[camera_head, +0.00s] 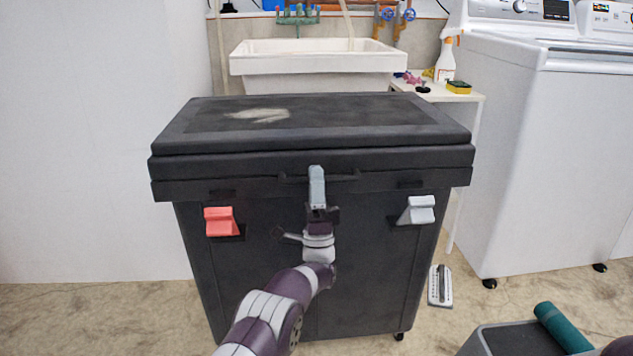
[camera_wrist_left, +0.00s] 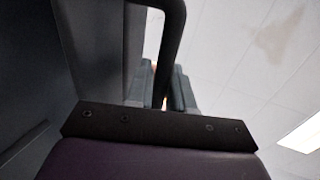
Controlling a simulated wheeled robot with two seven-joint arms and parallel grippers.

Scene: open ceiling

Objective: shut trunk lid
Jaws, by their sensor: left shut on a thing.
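The black trunk (camera_head: 320,270) stands in front of me on small casters. Its lid (camera_head: 335,115) lies flat over the top, with a pale worn patch on it. I cannot tell if a small gap remains along the seam. A dark handle (camera_head: 345,178) sits at the middle of the front, just under the lid edge. My left gripper (camera_head: 317,172) is shut on this handle. In the left wrist view the dark handle bar (camera_wrist_left: 172,35) runs between the fingers of the left gripper (camera_wrist_left: 162,85). My right gripper is not in view.
A red latch (camera_head: 220,220) and a white latch (camera_head: 418,209) are on the trunk front. A white sink (camera_head: 315,60) is behind, a white washer (camera_head: 550,150) at right. A grey box (camera_head: 515,340) with a teal roll (camera_head: 562,327) is at lower right.

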